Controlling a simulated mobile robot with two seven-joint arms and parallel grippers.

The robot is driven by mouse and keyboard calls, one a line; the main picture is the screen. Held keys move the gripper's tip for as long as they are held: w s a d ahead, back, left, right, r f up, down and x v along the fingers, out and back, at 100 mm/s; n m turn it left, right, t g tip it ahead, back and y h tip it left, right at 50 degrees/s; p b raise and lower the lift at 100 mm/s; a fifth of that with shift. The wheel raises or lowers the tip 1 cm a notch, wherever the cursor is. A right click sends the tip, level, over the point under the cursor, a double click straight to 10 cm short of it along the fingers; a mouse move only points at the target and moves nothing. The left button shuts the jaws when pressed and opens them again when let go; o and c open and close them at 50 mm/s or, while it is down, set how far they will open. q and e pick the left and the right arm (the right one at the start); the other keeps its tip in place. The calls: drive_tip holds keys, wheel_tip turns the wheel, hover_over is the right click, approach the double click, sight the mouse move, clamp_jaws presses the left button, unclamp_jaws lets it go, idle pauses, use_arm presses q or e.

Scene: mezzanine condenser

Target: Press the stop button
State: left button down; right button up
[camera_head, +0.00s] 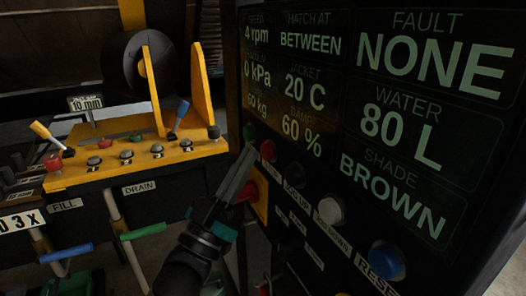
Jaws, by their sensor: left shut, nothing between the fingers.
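A red button (268,150), which looks like the stop button, is on the dark control panel (345,190), in a row between a green button (248,131) and a black button (294,174). Its label is not readable from here. My left gripper (248,153) is shut and empty, its fingers pointing up and away. The fingertips are just left of the red button in the picture. I cannot tell whether they touch the panel. My right gripper is not in view.
The row continues with a grey button (330,211) and a blue button (386,260) labelled RESET. A red control on a yellow plate (261,211) is partly behind my fingers. A yellow console (130,165) with knobs and levers stands to the left.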

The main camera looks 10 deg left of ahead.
use_arm(q)
drive_tip(key=shift+w+d, duration=0.1)
drive_tip(key=shift+d, duration=0.1)
drive_tip(key=shift+w+d, duration=0.25)
drive_tip(key=shift+d, duration=0.1)
idle(0.8)
drive_tip(key=shift+a, duration=0.1)
drive_tip(key=shift+s+a, duration=0.5)
drive_tip(key=shift+a, duration=0.1)
drive_tip(key=shift+s+a+p, duration=0.35)
drive_tip(key=shift+s+a, duration=0.35)
drive_tip(key=shift+a, duration=0.35)
drive_tip(key=shift+s+a+p, duration=0.3)
drive_tip(key=shift+s+a, duration=0.4)
drive_tip(key=shift+a, duration=0.35)
